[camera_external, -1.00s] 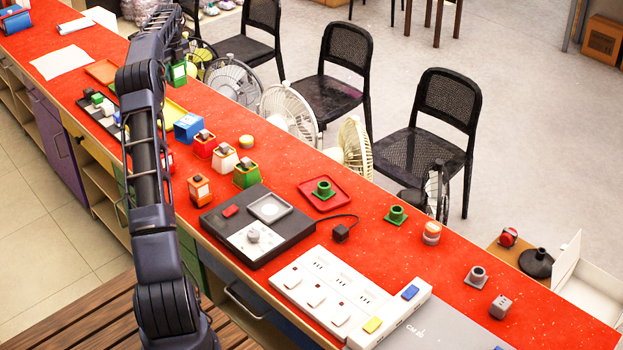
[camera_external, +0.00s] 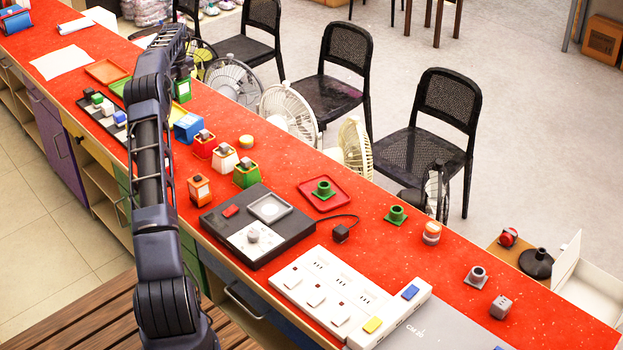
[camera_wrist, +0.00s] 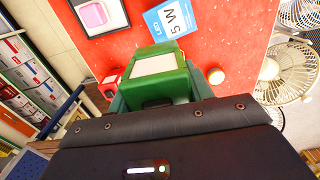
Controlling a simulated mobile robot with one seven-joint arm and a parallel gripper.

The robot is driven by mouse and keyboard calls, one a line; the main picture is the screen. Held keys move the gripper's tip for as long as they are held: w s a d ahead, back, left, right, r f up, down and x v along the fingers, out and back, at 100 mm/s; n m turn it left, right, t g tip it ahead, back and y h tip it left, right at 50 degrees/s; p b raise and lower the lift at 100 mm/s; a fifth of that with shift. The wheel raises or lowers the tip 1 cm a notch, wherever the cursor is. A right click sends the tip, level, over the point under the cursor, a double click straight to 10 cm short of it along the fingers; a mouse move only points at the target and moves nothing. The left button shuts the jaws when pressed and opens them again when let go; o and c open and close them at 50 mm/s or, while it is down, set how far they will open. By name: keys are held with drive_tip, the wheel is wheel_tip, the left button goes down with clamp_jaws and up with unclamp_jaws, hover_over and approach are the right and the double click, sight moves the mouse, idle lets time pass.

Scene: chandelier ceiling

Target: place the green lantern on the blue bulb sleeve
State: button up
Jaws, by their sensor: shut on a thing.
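The green lantern (camera_external: 184,90) is in my gripper (camera_external: 182,74), above the counter toward its far part. In the wrist view, the lantern (camera_wrist: 158,78) shows a pale panel in a green frame; the dark gripper body covers part of it. The blue bulb sleeve (camera_external: 187,128) stands on the red counter, in front of the lantern and lower in the external view. In the wrist view, a blue printed face (camera_wrist: 170,18) reading "5 W LED", apparently the sleeve's, lies beyond the lantern, apart from it. My fingertips are mostly hidden.
Red (camera_external: 204,146), white (camera_external: 225,160) and green (camera_external: 246,175) lantern-like pieces stand close to the sleeve. A yellow puck (camera_external: 246,141) lies to the right. A dark tray (camera_external: 97,122) holds small blocks on the left. Fans (camera_external: 234,80) line the far edge.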

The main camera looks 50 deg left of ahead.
wheel_tip(320, 180, down, 10)
drive_tip(key=shift+f, duration=0.2)
idle(0.3)
drive_tip(key=shift+f, duration=0.15)
drive_tip(key=o, duration=1.3)
wheel_tip(320, 180, up, 12)
drive_tip(key=shift+r, duration=0.15)
